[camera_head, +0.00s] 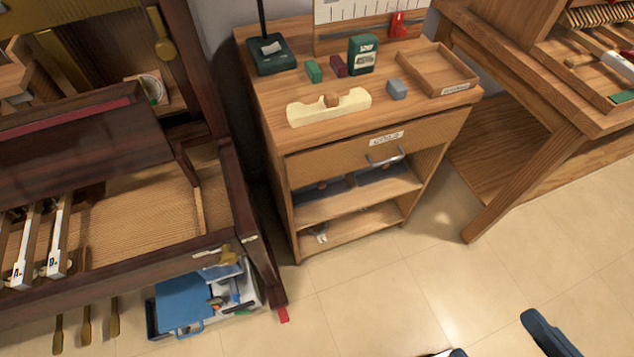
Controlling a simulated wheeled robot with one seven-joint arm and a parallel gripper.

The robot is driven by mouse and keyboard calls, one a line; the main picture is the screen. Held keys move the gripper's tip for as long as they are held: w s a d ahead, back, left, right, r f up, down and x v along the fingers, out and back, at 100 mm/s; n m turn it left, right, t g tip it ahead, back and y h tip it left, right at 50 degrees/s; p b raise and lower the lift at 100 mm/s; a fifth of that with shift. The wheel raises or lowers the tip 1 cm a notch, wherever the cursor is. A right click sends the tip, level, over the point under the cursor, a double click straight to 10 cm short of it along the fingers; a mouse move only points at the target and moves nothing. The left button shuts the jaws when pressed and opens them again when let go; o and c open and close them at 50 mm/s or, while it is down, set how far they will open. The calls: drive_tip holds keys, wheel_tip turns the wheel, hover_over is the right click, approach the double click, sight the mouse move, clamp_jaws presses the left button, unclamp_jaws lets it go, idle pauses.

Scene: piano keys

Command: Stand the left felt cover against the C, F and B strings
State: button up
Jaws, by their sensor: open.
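The open dark wooden piano (140,262) fills the left side, cut off by the frame edge. Two labelled white-fronted keys (58,240) show in its key bed. A red strip (68,118), possibly felt, lies along a dark panel inside. I cannot pick out the left felt cover for certain, and the C, F and B strings cannot be made out. My gripper (497,333) shows only partly at the bottom right edge, its dark fingers apart with bare floor between them. It is far from the piano.
A wooden cabinet (345,212) stands mid-view, with small blocks, a cream cradle (328,107) and a shallow tray (437,70) on top. A workbench (540,85) is at right. A blue-lidded box (185,298) sits under the piano. The front floor is clear.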

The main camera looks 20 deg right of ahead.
drive_tip(key=shift+w+f, duration=0.1)
drive_tip(key=shift+f, duration=0.2)
drive_tip(key=shift+c, duration=0.7)
drive_tip(key=w+f+b, duration=0.1)
drive_tip(key=f, duration=0.3)
drive_tip(key=w+f+b, duration=0.2)
drive_tip(key=f, duration=0.3)
drive_tip(key=w+f+b, duration=0.2)
drive_tip(key=f, duration=0.2)
drive_tip(key=shift+w+a+f, duration=0.15)
drive_tip(key=shift+w+f, duration=0.05)
drive_tip(key=c, duration=0.6)
drive_tip(key=w+f+b, duration=0.5)
drive_tip(key=w+f, duration=0.6)
drive_tip(key=f, duration=0.3)
drive_tip(key=shift+w+a+f, duration=0.15)
drive_tip(key=shift+f, duration=0.25)
drive_tip(key=b, duration=1)
approach(322, 186)
drive_tip(key=shift+g, duration=0.4)
drive_tip(key=b+x, duration=0.5)
drive_tip(key=x, duration=0.2)
drive_tip(key=shift+w+f+b, duration=0.1)
drive_tip(key=shift+b, duration=0.3)
drive_tip(key=shift+w+b, duration=0.5)
drive_tip(key=shift+w, duration=0.3)
